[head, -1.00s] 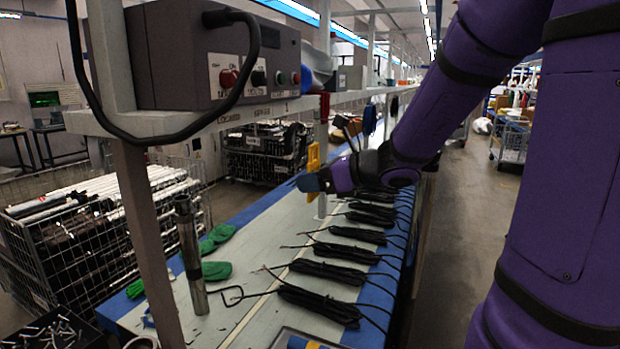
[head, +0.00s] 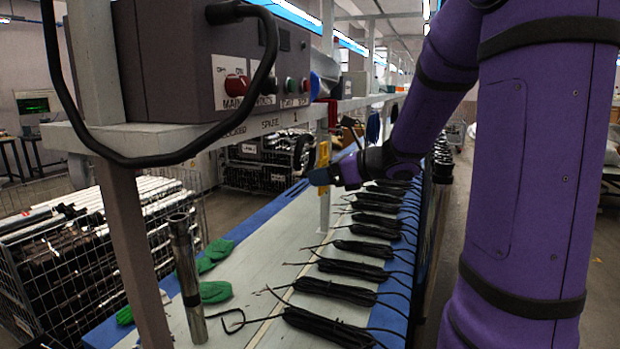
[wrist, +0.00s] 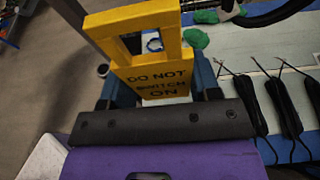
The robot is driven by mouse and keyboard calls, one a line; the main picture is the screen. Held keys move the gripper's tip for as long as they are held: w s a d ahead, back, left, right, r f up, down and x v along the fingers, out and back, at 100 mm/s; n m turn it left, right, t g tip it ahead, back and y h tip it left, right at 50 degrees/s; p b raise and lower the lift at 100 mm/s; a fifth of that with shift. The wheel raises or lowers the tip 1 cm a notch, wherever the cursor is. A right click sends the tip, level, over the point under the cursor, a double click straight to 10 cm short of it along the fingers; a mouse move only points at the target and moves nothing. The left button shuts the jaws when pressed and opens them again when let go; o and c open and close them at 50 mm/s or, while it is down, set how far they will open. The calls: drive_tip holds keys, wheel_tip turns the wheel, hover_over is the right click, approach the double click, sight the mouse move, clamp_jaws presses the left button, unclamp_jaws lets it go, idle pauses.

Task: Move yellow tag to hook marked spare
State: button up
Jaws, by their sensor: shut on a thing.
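The yellow tag (head: 323,154) is upright, below the shelf edge and over the far part of the bench. In the wrist view the tag (wrist: 152,72) reads "DO NOT SWITCH ON" and has an open frame at its top. My gripper (head: 319,177) is shut on the tag's lower part, with blue fingers on both sides of it. A "SPARE" label (head: 270,124) is on the shelf's front edge, left of and nearer than the tag. I cannot make out a hook under it.
A grey control box (head: 200,65) with knobs and a black cable stands on the shelf (head: 170,135). A metal tube (head: 186,265) stands upright on the bench near a shelf post. Green gloves (head: 212,291) and several black cable bundles (head: 335,292) lie on the bench.

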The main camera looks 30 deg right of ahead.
drive_tip(key=r+x, duration=0.1)
drive_tip(key=x, duration=0.9)
drive_tip(key=shift+w, duration=0.5)
idle(0.9)
drive_tip(key=shift+a, duration=0.15)
idle(0.5)
drive_tip(key=o, duration=1)
drive_tip(key=v, duration=1)
drive_tip(key=shift+s+d+r, duration=0.15)
drive_tip(key=shift+s+d, duration=0.1)
drive_tip(key=shift+a, duration=0.1)
